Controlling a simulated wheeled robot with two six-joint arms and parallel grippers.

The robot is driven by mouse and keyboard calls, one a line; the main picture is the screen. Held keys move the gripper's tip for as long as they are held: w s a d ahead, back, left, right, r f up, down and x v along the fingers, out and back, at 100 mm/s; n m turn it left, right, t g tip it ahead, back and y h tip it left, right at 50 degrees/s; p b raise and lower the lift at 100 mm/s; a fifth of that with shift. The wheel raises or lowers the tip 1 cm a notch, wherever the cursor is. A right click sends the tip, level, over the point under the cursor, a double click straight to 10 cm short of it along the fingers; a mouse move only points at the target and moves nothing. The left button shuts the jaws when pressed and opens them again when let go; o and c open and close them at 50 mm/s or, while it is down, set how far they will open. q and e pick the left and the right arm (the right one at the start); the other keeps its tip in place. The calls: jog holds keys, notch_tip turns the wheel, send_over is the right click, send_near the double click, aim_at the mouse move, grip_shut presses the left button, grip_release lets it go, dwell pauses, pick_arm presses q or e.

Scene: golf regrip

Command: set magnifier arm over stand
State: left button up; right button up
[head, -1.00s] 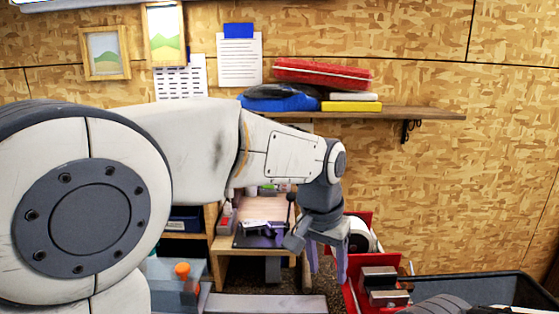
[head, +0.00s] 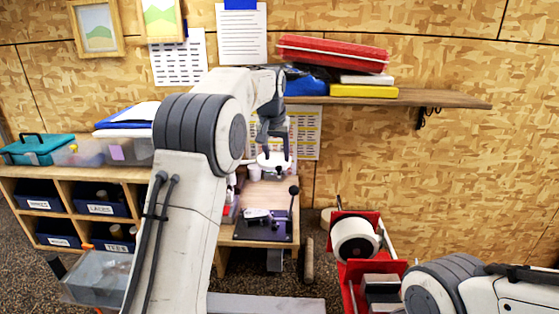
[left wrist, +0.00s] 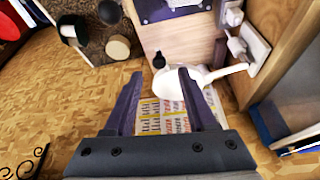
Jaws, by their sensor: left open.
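The magnifier is a white disc (head: 268,160) at the back of the small wooden bench. In the left wrist view the disc (left wrist: 172,86) has a white arm (left wrist: 225,71) running right to a wall-side mount. My left gripper (head: 277,158) is at the disc in the head view. In the left wrist view its purple fingers (left wrist: 160,78) are open, with the disc beyond and between their tips; I cannot tell whether they touch. The stand, a small metal fixture (head: 258,217), sits on a dark mat (head: 270,233) on the bench top, in front of the disc. My right gripper is out of view.
A lever with a black knob (head: 294,190) rises at the bench's right side. A red cart (head: 346,268) with a white roll (head: 354,240) stands right of the bench. A wall shelf (head: 440,98) is above; cubbies (head: 75,175) stand left.

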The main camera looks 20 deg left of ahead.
aim_at(279, 167)
pick_arm(q)
jog(key=shift+p+x, duration=0.5)
jog(key=shift+x, duration=1.7)
grip_shut()
jog(key=shift+r, duration=0.1)
